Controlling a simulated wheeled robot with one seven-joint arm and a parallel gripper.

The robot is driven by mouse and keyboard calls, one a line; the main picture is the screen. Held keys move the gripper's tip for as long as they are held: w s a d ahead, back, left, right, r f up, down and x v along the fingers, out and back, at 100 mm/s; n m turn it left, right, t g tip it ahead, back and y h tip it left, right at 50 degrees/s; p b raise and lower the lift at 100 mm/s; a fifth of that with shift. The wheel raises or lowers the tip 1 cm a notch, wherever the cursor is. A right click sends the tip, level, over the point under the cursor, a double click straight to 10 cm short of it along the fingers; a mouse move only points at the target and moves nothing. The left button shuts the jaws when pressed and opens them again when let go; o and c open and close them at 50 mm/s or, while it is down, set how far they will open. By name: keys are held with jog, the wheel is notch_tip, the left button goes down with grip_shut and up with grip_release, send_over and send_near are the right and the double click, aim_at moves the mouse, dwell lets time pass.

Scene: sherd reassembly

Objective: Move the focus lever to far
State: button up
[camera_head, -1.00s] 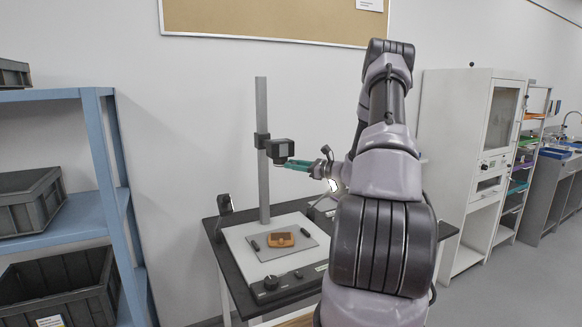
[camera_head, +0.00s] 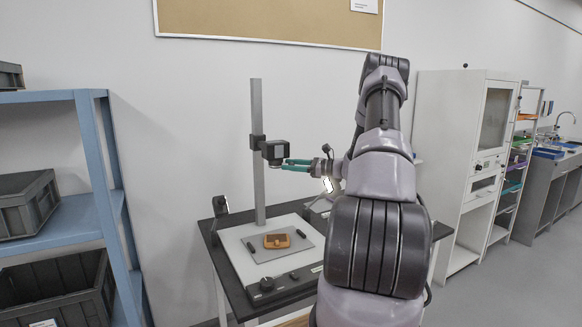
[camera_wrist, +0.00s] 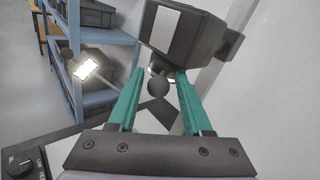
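The copy-stand camera (camera_head: 274,151) is a dark box on a grey upright column, and fills the top of the wrist view (camera_wrist: 185,32). A dark round knob (camera_wrist: 158,85), which looks like the end of the focus lever, shows below it. My gripper (camera_head: 285,163) has teal fingers at the camera's right side. In the wrist view my gripper (camera_wrist: 160,74) is open, with the knob appearing between the fingers and a gap on each side. I cannot tell the knob's depth against the fingertips. The lever's stem and any near or far marks are not readable.
The stand's column (camera_head: 257,150) rises behind the camera. Below, an orange-brown sherd (camera_head: 276,241) lies on a grey plate on the stand's base. Lamps (camera_head: 220,205) flank it. A control dial (camera_head: 267,284) sits at the front. A blue shelf (camera_head: 100,170) stands left.

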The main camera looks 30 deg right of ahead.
dwell(0.3)
jog(key=v, duration=1)
jog(key=shift+s+d, duration=0.25)
jog(key=shift+d, duration=0.05)
jog(key=s+a+r+n+g+h, duration=0.1)
jog(key=s+a+r+n+g, duration=0.25)
jog(key=a, duration=0.35)
jog(key=s+a+r+n+g+h, duration=0.2)
jog(key=a+r+n, duration=0.1)
jog(key=a+r, duration=0.3)
jog(key=s+a+r+n+g+h, duration=0.1)
jog(key=s+a+r+n+g, duration=0.2)
jog(key=a, duration=0.5)
jog(key=s+a+r+n+t+h, duration=0.1)
jog(key=s+a+r+n+h, duration=0.1)
jog(key=s, duration=0.5)
jog(key=s+a+r+n+t+h, duration=0.1)
jog(key=s+a+r+n+h, duration=0.2)
jog(key=s+n, duration=0.2)
jog(key=s+a+r+n+t+h, duration=0.2)
jog(key=s+a+r+n, duration=0.1)
jog(key=s, duration=0.7)
jog(key=shift+s+a+r+h, duration=0.2)
jog(key=shift+s+a+h, duration=0.1)
jog(key=shift+s, duration=0.05)
